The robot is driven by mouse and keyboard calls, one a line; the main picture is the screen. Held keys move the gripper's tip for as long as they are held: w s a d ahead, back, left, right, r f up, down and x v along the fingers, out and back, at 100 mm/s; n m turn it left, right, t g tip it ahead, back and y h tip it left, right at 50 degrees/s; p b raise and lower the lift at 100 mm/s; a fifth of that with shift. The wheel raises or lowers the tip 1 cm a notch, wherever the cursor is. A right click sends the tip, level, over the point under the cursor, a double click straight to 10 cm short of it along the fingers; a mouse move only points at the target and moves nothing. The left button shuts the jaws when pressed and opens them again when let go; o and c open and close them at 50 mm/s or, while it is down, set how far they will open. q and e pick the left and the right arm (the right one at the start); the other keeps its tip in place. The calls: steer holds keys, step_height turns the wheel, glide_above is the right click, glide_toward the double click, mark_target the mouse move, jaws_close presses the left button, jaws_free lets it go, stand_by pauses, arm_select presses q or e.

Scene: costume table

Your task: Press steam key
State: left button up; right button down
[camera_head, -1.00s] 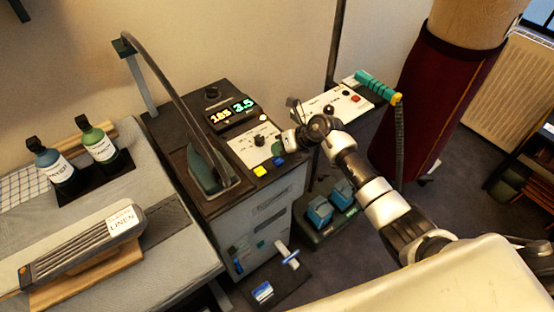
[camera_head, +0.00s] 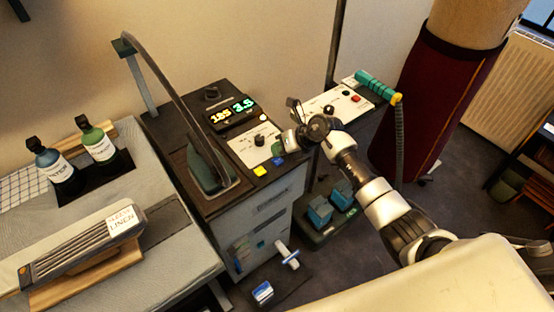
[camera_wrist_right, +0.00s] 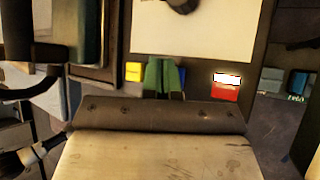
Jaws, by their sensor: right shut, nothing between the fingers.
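The control unit (camera_head: 216,143) has a yellow key (camera_head: 259,171) and a blue key (camera_head: 277,161) along its front edge. No lettering on the keys is legible, so I cannot tell which is the steam key. My right gripper (camera_head: 277,148) is shut and empty, its green fingertips just above the blue key. In the right wrist view the fingertips (camera_wrist_right: 163,77) lie between the yellow key (camera_wrist_right: 133,72) and a red key with a bright white top (camera_wrist_right: 226,87). They partly hide the blue key (camera_wrist_right: 180,82); contact is unclear. My left gripper is not in view.
An iron (camera_head: 209,168) stands on the unit left of the keys. A lit display (camera_head: 232,112) and a knob (camera_head: 259,140) lie behind them. A white panel (camera_head: 340,106) with a teal handle (camera_head: 376,86) is at right. Blue pedals (camera_head: 320,211) are below.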

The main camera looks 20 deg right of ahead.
mark_target(279, 159)
steer(key=shift+f, duration=0.45)
steer(key=shift+f+b, duration=0.45)
steer(key=shift+b, duration=0.2)
stand_by(0.4)
steer(key=shift+r+p, duration=0.8)
steer(key=shift+r, duration=0.15)
step_height(279, 159, up, 6)
steer(key=p, duration=0.5)
